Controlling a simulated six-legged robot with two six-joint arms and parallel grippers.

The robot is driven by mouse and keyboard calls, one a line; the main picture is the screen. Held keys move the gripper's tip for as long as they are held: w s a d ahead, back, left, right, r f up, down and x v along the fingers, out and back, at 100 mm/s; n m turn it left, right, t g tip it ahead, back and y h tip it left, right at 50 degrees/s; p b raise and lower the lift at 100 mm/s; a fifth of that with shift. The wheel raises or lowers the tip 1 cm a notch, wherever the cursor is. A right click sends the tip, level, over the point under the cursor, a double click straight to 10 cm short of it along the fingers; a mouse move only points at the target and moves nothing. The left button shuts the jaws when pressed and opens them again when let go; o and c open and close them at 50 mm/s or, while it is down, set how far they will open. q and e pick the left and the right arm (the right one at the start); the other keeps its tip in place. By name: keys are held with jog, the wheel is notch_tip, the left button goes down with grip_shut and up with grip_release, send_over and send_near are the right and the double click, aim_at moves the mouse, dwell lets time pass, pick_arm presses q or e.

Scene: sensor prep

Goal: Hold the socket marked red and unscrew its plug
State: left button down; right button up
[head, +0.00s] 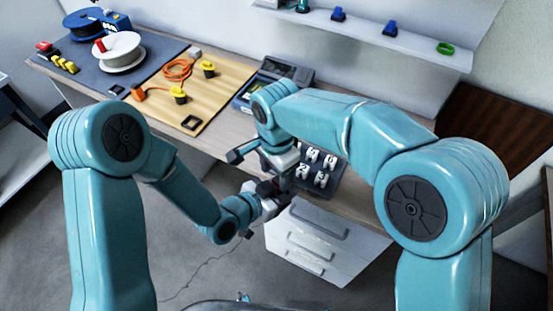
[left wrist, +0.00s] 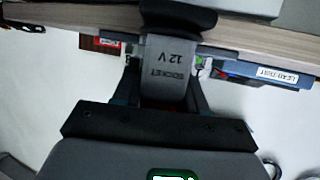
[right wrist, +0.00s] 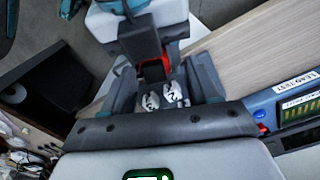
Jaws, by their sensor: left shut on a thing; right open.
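My left gripper (left wrist: 166,84) is shut on a grey socket (left wrist: 168,64) with raised lettering reading SOCKET 12 V. A black rounded part (left wrist: 180,20) is at the socket's far end; I cannot tell if it is the plug. In the right wrist view my right gripper (right wrist: 166,84) is open, its fingers on either side of a dark part (right wrist: 140,40) with a red piece (right wrist: 165,64) beside it; I cannot tell if it touches them. In the head view the right gripper (head: 284,178) meets the left gripper (head: 268,190) in front of the bench, largely hiding the socket.
A dark tray (head: 340,180) with several white pieces lies right of the grippers. A blue lead-test box (right wrist: 262,112) is on the bench. A wooden board (head: 225,85) bears yellow plugs and an orange cable. White drawers (head: 320,240) stand below.

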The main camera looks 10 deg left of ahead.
jog(key=shift+s+f, duration=0.1)
jog(key=shift+f, duration=0.6)
jog(key=c, duration=1.1)
jog(key=n, duration=0.3)
jog(key=shift+a+r, duration=0.1)
jog(key=o, duration=1.2)
